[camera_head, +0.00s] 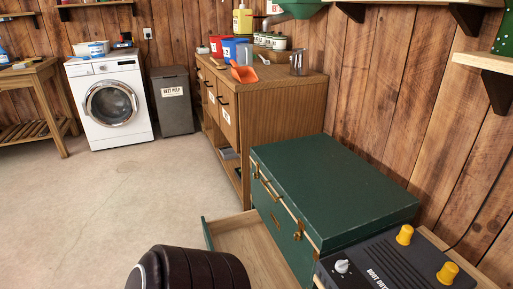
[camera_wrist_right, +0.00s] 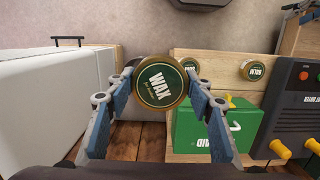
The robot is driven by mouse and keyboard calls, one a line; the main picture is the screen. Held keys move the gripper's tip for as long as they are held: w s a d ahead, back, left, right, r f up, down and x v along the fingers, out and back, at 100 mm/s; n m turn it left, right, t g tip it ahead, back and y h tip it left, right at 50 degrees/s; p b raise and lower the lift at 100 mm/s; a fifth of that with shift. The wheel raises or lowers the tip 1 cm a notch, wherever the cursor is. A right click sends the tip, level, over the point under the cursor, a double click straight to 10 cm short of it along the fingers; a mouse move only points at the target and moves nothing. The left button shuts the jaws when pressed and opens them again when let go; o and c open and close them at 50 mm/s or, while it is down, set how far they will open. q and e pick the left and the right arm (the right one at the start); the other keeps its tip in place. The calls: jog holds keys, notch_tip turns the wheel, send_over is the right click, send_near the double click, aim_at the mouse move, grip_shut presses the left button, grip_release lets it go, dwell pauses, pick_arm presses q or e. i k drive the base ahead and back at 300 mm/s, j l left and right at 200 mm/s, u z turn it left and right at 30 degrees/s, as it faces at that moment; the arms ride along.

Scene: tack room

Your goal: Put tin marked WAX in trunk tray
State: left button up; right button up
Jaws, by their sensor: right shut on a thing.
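The round tin marked WAX (camera_wrist_right: 159,84), green with a gold rim, is held between the fingertips of my right gripper (camera_wrist_right: 160,78) in the right wrist view. Its label faces the camera and reads tilted. The green trunk (camera_head: 330,190) stands with its lid down at the right in the head view. A pale wooden tray (camera_head: 250,246) with a green front sticks out low from the trunk's front side. The part of it that I see is bare; its near end is hidden. My right gripper does not show in the head view, and my left gripper shows in neither view.
A boot dryer (camera_head: 385,268) with yellow knobs stands beside the trunk. A dark brown rounded object (camera_head: 188,270) is at the bottom edge. In the wrist view, another tin (camera_wrist_right: 252,70) and a green first-aid box (camera_wrist_right: 205,128) are right of the held tin. The floor (camera_head: 120,205) is clear.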

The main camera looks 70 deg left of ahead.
aim_at(255, 271)
jog(key=k+j, duration=0.25)
jog(key=j, duration=0.15)
jog(key=k+j+u, duration=0.1)
jog(key=k+j, duration=0.15)
jog(key=j, duration=0.15)
jog(key=k+j, duration=0.25)
jog(key=j, duration=0.15)
jog(key=k+j, duration=0.25)
jog(key=j, duration=0.65)
jog(key=i+j+u, duration=0.15)
jog(key=j, duration=0.9)
jog(key=i+j+u, duration=0.1)
jog(key=j, duration=0.4)
